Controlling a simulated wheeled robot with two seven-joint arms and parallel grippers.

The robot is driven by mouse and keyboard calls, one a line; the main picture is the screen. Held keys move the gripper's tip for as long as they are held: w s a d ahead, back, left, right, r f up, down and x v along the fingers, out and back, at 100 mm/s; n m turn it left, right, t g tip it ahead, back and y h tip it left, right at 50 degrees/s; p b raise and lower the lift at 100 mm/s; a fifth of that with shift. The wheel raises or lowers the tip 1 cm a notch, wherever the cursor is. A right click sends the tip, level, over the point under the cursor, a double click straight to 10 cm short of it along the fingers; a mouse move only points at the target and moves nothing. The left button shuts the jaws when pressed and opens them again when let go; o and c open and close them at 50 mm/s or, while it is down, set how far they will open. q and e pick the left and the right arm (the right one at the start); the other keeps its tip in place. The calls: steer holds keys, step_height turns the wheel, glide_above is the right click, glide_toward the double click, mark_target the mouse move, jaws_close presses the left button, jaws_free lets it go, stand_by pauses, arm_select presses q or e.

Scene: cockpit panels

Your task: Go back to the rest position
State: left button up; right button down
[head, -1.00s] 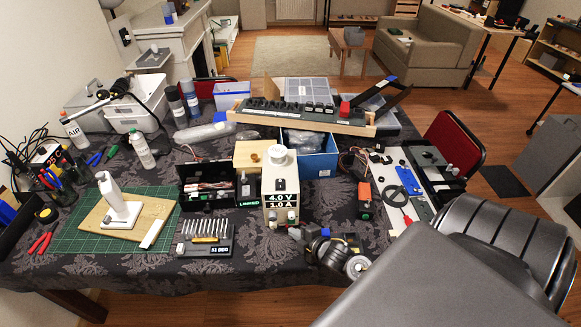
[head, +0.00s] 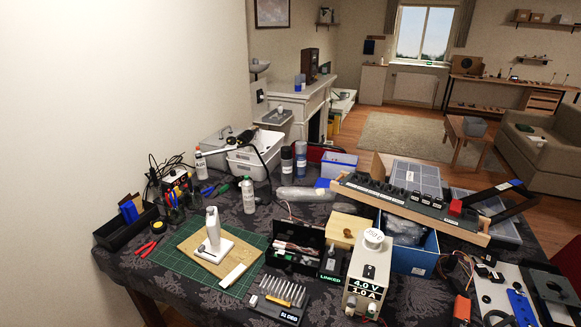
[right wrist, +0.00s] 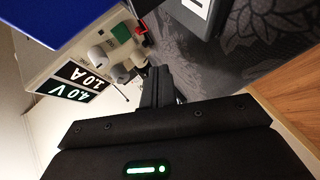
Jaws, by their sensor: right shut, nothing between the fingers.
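My right gripper (right wrist: 158,88) shows only in the right wrist view, with its dark fingers shut together and nothing between them. It is close to the front of the white power supply box, whose display (right wrist: 75,80) reads 4.0 V and 1.0 A. I cannot tell whether the fingers touch it. The same power supply (head: 367,280) stands at the front of the table in the head view. Neither gripper shows in the head view now.
The table holds a green cutting mat (head: 165,280), a black switch panel (head: 410,200), a blue box (head: 415,255) and a driver set (head: 278,298). A pale wall (head: 120,100) stands on the left. The floor beyond the table has free room.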

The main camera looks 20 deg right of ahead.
steer(key=s+a+r+m+g, duration=0.45)
steer(key=s+m, duration=0.25)
steer(key=s, duration=0.2)
steer(key=s+a+r+m+g, duration=0.4)
steer(key=s+r+m+g, duration=0.15)
steer(key=s, duration=0.25)
step_height(320, 180, down, 29)
steer(key=s+b, duration=0.1)
steer(key=b, duration=0.2)
steer(key=s+d+f+g+b, duration=0.2)
steer(key=s+f, duration=1.4)
steer(key=f, duration=0.2)
steer(key=shift+s+d, duration=0.35)
steer(key=shift+d, duration=0.05)
